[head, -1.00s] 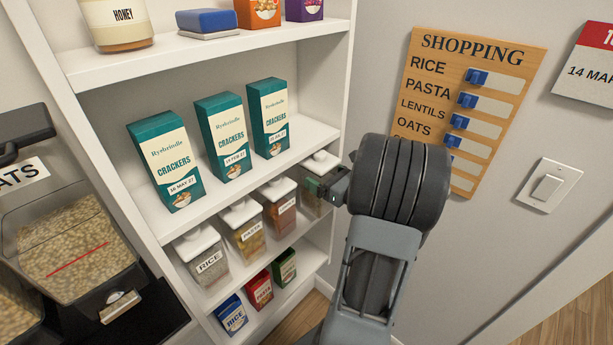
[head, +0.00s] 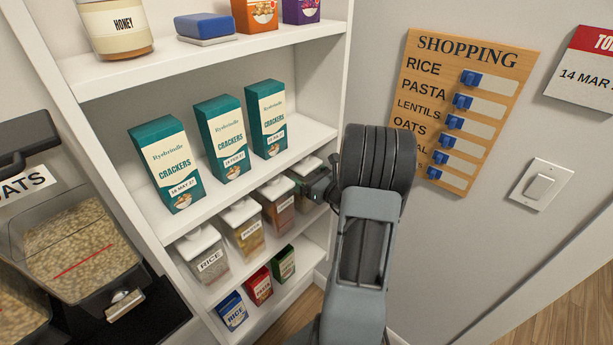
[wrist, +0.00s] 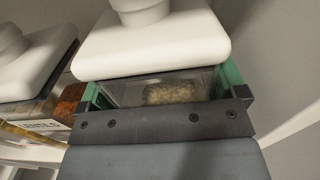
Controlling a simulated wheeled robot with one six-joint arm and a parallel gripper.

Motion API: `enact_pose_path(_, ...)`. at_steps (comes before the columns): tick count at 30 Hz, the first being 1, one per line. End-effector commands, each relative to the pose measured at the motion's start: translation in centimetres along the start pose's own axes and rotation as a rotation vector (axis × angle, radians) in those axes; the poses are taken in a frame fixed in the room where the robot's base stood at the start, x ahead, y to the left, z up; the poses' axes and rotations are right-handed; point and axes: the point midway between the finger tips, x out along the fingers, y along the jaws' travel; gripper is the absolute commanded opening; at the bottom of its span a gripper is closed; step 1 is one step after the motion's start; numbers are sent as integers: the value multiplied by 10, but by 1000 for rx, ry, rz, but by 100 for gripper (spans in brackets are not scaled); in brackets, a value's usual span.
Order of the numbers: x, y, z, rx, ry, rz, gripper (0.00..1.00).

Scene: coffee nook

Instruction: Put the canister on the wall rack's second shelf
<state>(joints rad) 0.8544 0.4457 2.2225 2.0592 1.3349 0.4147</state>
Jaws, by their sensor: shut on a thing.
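The canister with a white lid (head: 305,166) is at the right end of a row of similar canisters on the white wall rack (head: 338,110), on the shelf below the cracker boxes. My gripper (head: 316,184) is shut on it from the right front, with green fingers on its sides. In the wrist view the canister's lid (wrist: 150,45) is above the fingers, and pale grains show through its clear body (wrist: 165,92). The canister looks upright. Its base is hidden, so I cannot tell whether it touches the shelf.
A lentils canister (head: 277,207), a pasta canister (head: 242,228) and a rice canister (head: 203,253) stand to the left. Cracker boxes (head: 222,140) are above, and small boxes (head: 258,286) below. The rack's right side wall is close to my gripper. A shopping board (head: 460,110) hangs at right.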

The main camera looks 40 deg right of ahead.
Motion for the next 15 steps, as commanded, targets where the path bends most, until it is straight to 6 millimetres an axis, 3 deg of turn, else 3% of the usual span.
enact_pose_path(7,0,0,-3,-2,-2,0,32)
enact_pose_path(8,0,0,-4,0,0,0,91)
enact_pose_path(11,0,0,-3,0,0,0,100)
enact_pose_path(15,0,0,-3,0,0,0,100)
